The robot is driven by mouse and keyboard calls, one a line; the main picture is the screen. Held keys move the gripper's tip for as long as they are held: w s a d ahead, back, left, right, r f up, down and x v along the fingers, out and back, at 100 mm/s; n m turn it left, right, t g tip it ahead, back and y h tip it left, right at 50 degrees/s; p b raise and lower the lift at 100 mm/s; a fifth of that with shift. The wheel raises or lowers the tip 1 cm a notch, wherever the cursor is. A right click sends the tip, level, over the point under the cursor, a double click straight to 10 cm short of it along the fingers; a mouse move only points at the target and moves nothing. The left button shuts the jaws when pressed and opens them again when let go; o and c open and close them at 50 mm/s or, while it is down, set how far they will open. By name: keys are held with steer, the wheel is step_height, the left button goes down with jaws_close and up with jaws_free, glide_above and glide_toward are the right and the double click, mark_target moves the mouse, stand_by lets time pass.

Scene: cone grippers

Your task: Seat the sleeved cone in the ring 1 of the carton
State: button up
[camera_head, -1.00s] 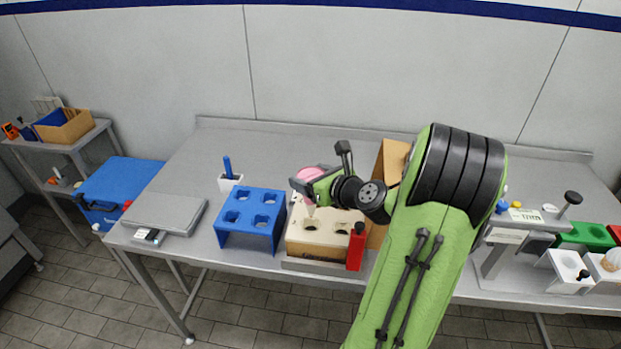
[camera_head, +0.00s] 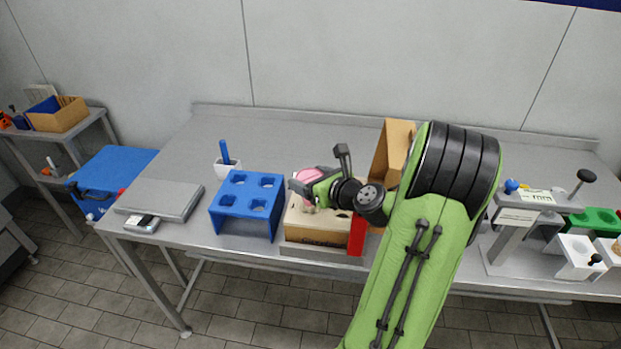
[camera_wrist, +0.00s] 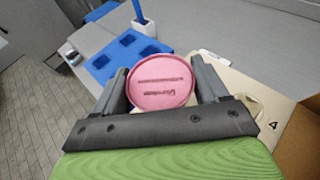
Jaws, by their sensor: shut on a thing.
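The sleeved cone shows as a pink round top (camera_wrist: 162,82) between my fingers in the wrist view and as a pink shape (camera_head: 312,178) in the head view. My gripper (camera_head: 308,186) is shut on it, above the left part of the cream-topped carton (camera_head: 318,236). The carton's top also shows in the wrist view (camera_wrist: 238,84), with a printed 4 near its right corner. The cone's lower part is mostly hidden by the gripper. I cannot tell whether its tip is inside a ring, and ring 1 is not identifiable.
A blue four-hole rack (camera_head: 232,202) stands just left of the carton. A red block (camera_head: 357,234) is at the carton's front right, and an open cardboard box (camera_head: 391,150) stands behind. A white cup with a blue stick (camera_head: 227,166) and a grey scale (camera_head: 160,200) are farther left.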

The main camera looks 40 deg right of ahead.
steer(key=shift+f+b, duration=0.35)
steer(key=shift+f, duration=0.2)
steer(key=o, duration=1.1)
step_height(320, 180, up, 10)
steer(key=p, duration=0.4)
